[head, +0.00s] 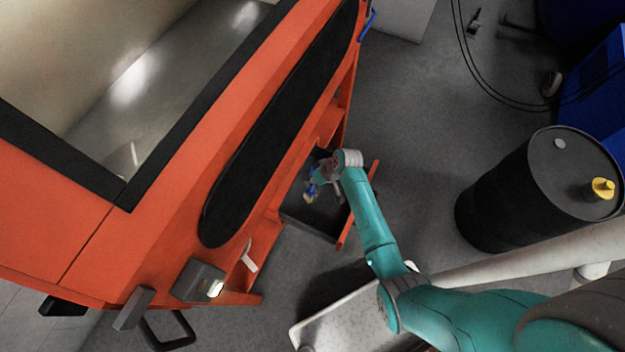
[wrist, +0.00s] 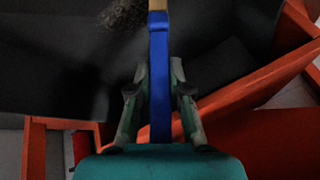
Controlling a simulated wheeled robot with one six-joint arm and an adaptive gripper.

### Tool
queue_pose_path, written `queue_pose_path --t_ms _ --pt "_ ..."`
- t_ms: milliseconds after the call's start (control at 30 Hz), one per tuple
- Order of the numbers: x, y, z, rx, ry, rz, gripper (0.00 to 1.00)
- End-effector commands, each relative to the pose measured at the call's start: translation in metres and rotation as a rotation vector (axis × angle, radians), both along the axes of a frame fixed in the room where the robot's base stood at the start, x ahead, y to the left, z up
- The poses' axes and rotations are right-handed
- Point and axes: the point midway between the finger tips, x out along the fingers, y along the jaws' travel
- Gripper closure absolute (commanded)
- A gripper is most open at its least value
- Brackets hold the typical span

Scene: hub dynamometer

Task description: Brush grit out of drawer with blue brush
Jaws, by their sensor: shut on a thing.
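My gripper (wrist: 160,100) is shut on the blue handle of the brush (wrist: 160,62) in the wrist view. The brush's tan part shows at the top edge of that view. In the head view the blue brush (head: 312,188) shows small at the end of my arm, over the open drawer. The drawer (head: 318,220) has a dark inside and an orange front, and is pulled out of the orange machine. A patch of grit (wrist: 122,14) lies on the dark drawer floor, left of the brush tip in the wrist view. I cannot tell whether the bristles touch the floor.
The orange machine (head: 190,190) with its window and black panel rises over the drawer on the left. A black drum (head: 520,190) with a yellow cap stands at the right. Grey floor between drawer and drum is clear. Cables lie at the upper right.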

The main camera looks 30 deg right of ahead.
Motion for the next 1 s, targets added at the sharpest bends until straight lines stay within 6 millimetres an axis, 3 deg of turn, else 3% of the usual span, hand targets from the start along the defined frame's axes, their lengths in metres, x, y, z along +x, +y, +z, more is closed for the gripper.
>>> queue_pose_path --t_ms 667,1000 --pt "0.001 -0.001 -0.009 0.000 -0.001 0.000 1.00" --pt "0.014 -0.019 -0.007 0.001 -0.002 -0.002 1.00"
